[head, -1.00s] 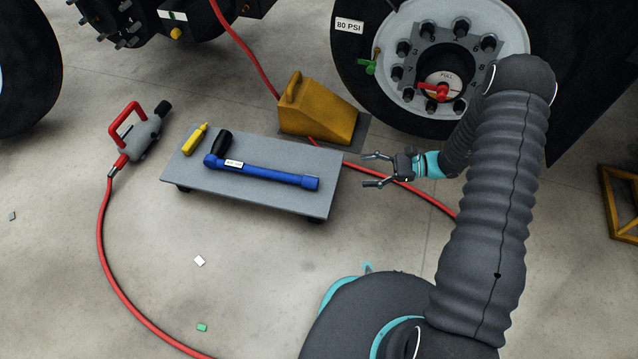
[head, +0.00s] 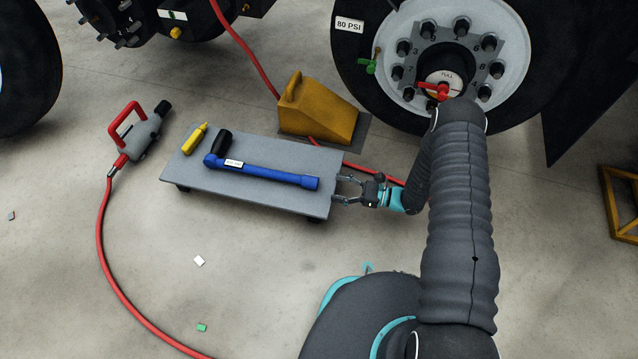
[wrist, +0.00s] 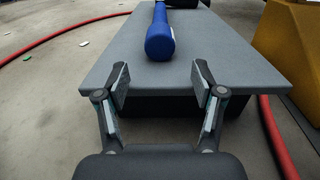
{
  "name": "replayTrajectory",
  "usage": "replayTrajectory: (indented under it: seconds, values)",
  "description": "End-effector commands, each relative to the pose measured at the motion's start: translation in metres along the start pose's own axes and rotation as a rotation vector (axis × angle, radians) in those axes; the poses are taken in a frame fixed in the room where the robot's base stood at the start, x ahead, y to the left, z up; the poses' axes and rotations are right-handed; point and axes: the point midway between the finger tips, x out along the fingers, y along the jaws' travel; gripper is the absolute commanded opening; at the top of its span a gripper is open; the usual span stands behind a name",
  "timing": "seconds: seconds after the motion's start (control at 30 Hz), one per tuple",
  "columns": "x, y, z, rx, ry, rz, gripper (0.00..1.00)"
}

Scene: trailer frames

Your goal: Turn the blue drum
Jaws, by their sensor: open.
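I make out no blue drum in either view. The blue thing in sight is a long-handled tool (head: 265,174) with a black end and a white label, lying on a low grey platform (head: 235,195). Its rounded blue handle end (wrist: 160,38) points toward me in the wrist view. My gripper (head: 337,189) is open and empty at the platform's right edge, to the right of the handle end. In the wrist view, the spread fingers of my gripper (wrist: 161,76) straddle the line of the handle, with a gap before it.
A yellow bottle (head: 195,138) lies on the platform. A yellow wheel chock (head: 318,110) stands behind it. A large wheel (head: 405,40) with a red handle (head: 436,89) at its hub is at upper right. A red hose (head: 105,255) runs from a red-handled tool (head: 138,138) across the floor.

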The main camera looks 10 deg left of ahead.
Motion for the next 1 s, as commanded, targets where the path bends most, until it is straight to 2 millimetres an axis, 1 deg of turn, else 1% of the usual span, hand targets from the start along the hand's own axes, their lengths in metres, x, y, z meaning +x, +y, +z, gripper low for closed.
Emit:
replayTrajectory:
  seconds: [0.03, 0.2, 0.4, 0.57, 0.8, 0.83, 0.87, 0.9, 0.97, 1.0]
  values:
    - [0.011, 0.001, 0.0, 0.0, 0.0, 0.004, 0.68]
    - [0.04, 0.001, 0.0, 0.0, 0.0, 0.003, 0.68]
    - [0.062, 0.0, 0.0, 0.0, 0.0, 0.001, 0.68]
    - [0.068, 0.0, 0.0, 0.001, 0.0, 0.001, 0.68]
    - [0.069, 0.0, 0.0, 0.0, 0.0, 0.0, 0.68]
    - [0.069, 0.0, 0.0, 0.0, 0.0, 0.0, 0.66]
    - [0.069, 0.0, 0.0, 0.0, 0.0, 0.0, 0.58]
    - [0.069, 0.0, 0.0, 0.0, 0.0, 0.0, 0.48]
    - [0.069, 0.0, 0.0, 0.0, 0.0, 0.0, 0.33]
    - [0.069, 0.0, 0.0, 0.0, 0.0, 0.0, 0.23]
